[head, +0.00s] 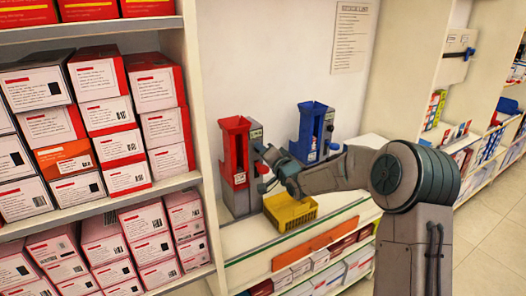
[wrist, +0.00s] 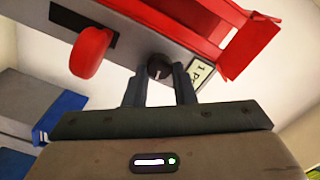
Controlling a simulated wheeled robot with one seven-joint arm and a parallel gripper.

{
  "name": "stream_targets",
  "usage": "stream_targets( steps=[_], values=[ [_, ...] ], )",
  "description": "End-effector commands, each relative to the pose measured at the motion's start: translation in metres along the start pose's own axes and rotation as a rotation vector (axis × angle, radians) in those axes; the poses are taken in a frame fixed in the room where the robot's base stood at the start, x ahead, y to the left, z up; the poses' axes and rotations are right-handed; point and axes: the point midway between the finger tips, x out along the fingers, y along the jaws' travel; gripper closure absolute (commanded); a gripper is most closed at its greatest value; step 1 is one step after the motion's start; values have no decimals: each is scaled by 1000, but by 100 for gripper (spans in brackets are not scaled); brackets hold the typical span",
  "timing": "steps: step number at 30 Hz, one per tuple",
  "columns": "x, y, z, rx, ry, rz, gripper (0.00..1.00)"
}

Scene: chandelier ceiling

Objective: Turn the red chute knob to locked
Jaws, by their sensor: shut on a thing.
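The red chute (head: 236,150) stands upright on the white counter against the wall, on a dark grey body; its red trough also shows at the top of the wrist view (wrist: 205,22). A round dark knob (wrist: 159,66) with a light mark sits on the grey face, beside a small white label (wrist: 201,73). My gripper (wrist: 160,88) has its two fingers on either side of this knob and is shut on it. In the head view my gripper (head: 265,168) reaches the right side of the chute and hides the knob. The label's text is not fully readable.
A red rounded part (wrist: 91,52) sticks out of a dark slot left of the knob. A blue chute (head: 312,130) stands to the right, behind my arm. A yellow basket (head: 290,214) sits below my gripper. Shelves of boxes (head: 98,78) fill the left.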

Motion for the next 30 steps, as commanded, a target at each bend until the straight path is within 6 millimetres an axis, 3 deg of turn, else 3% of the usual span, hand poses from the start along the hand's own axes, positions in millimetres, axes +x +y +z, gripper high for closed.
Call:
stream_targets(
  steps=[10, 27, 28, 30],
  values=[
    [0, 1, 1, 150, -2, 2, 99],
    [0, 1, 1, 179, -2, 1, 99],
    [0, 1, 1, 179, -2, 1, 71],
    [0, 1, 1, 179, -1, 1, 55]
  ],
)
